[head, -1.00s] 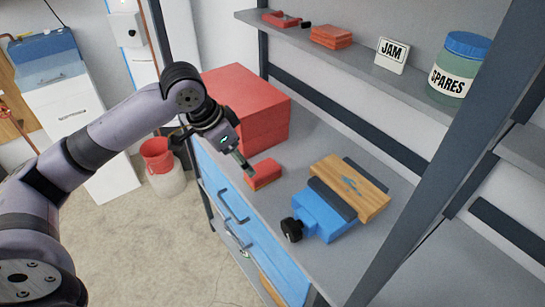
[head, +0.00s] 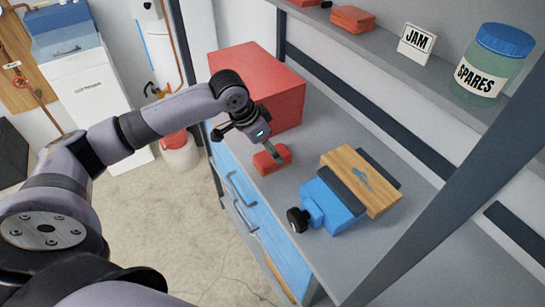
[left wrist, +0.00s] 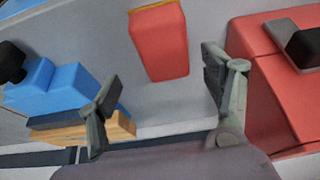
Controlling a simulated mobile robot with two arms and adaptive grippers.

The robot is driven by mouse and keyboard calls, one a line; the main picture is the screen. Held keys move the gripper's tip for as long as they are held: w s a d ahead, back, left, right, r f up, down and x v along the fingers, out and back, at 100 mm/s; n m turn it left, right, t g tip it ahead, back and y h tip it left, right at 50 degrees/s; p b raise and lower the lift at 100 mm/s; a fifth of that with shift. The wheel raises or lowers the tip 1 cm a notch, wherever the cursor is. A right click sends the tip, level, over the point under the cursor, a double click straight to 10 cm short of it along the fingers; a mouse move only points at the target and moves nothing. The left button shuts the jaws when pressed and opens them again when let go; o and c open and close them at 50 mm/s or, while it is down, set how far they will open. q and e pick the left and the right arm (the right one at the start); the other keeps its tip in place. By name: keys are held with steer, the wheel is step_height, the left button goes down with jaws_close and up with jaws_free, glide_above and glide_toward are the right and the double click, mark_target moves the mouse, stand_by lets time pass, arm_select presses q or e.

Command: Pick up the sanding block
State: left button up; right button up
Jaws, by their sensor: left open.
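The sanding block is a small red block (head: 272,160) with a tan-orange strip along one side, lying on the grey workbench. In the left wrist view the block (left wrist: 160,45) shows at the top middle, ahead of and roughly between the two spread fingers. My left gripper (head: 274,150) points down at the block, very close to it; the head view does not show clearly whether it touches. In the left wrist view the gripper (left wrist: 158,84) is open, with nothing between its fingers. My right gripper is not in view.
A large red box (head: 262,80) stands behind the block. A blue vise (head: 332,203) holding a wooden board (head: 362,182) is to the right. A shelf above holds a JAM sign (head: 417,44) and a SPARES jar (head: 490,65). Blue drawers (head: 250,215) are below the bench.

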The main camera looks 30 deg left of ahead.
arm_select(q)
steer(key=x, duration=0.2)
steer(key=p+x, duration=0.1)
steer(key=x, duration=0.1)
steer(key=shift+w+a, duration=0.15)
steer(key=shift+a, duration=0.05)
steer(key=shift+w+d+f, duration=0.1)
steer(key=shift+w+f, duration=0.1)
steer(key=shift+f, duration=0.4)
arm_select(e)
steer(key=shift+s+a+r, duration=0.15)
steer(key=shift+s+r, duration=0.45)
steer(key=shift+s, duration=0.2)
arm_select(q)
steer(key=shift+f+p, duration=0.25)
steer(key=shift+p, duration=0.25)
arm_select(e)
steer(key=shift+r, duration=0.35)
arm_select(q)
steer(key=c, duration=1.3)
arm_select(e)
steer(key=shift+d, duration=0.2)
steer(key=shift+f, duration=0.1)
